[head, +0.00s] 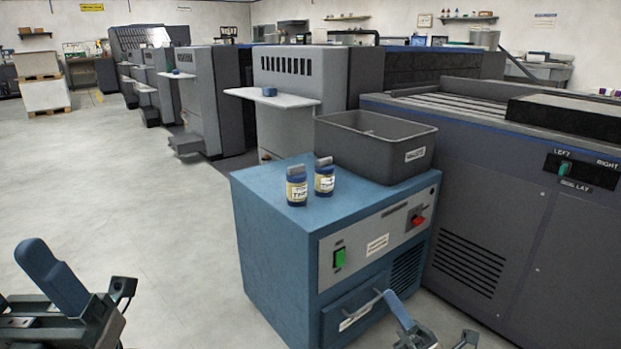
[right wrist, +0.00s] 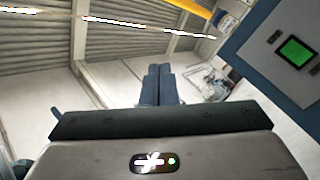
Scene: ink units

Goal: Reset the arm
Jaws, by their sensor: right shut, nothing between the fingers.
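My right gripper (right wrist: 158,84) shows in the right wrist view with its two blue fingers pressed together and nothing between them. In the head view its blue finger end (head: 395,304) shows at the bottom, in front of the drawer of the blue cabinet (head: 277,232). I cannot tell whether it touches the drawer handle. My left gripper (head: 52,278) is at the bottom left of the head view, over the floor and apart from the cabinet. One blue finger shows, pointing up and left; its opening cannot be made out.
Two small blue labelled jars (head: 297,186) (head: 324,177) stand on the cabinet top beside a grey open bin (head: 376,145). A green switch (head: 340,259) and a red knob (head: 417,221) are on its front. A large press (head: 500,220) stands right. The floor at left is clear.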

